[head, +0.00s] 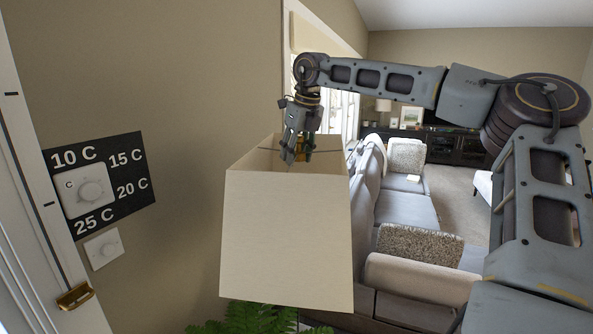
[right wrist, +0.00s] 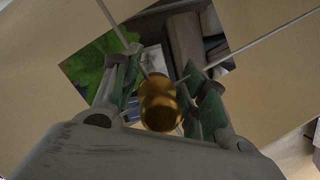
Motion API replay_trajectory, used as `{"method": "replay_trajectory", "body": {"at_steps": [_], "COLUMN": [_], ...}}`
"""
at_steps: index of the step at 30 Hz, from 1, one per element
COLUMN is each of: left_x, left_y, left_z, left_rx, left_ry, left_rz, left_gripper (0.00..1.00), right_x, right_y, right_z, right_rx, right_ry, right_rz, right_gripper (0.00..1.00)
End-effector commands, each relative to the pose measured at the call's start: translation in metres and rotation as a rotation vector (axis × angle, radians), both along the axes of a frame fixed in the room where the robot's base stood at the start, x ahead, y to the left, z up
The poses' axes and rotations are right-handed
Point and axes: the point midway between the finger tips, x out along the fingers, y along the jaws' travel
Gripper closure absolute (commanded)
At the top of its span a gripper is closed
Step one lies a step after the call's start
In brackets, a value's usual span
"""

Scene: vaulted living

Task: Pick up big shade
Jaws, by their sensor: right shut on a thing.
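The big shade (head: 286,240) is a large cream, square, tapered shade in the middle of the head view, roughly upright. My right gripper (head: 294,158) reaches down into its open top. In the right wrist view, its fingers (right wrist: 160,98) are shut around a gold fitting (right wrist: 160,105) at the centre of the shade, where thin wire spokes meet. The shade's inner walls (right wrist: 75,32) surround the fingers. Through its open bottom I see a plant and furniture, and no lamp stand shows beneath it. My left gripper is out of view.
A green plant (head: 250,318) is just below the shade. A grey sofa (head: 405,205) with patterned cushions stands behind it to the right. A wall with a thermostat dial (head: 90,190) and a switch (head: 104,249) is close on the left.

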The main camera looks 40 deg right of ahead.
Motion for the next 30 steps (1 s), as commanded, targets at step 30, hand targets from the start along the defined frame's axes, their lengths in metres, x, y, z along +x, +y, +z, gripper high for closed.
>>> {"method": "replay_trajectory", "body": {"at_steps": [30], "left_x": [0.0], "left_y": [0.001], "left_z": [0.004], "left_rx": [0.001], "left_ry": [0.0], "left_rz": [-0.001], "left_gripper": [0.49], "right_x": [0.0], "right_y": [0.0], "right_z": [0.024], "right_rx": [0.001], "right_ry": [-0.001], "right_rz": [0.0], "right_gripper": [1.0]}}
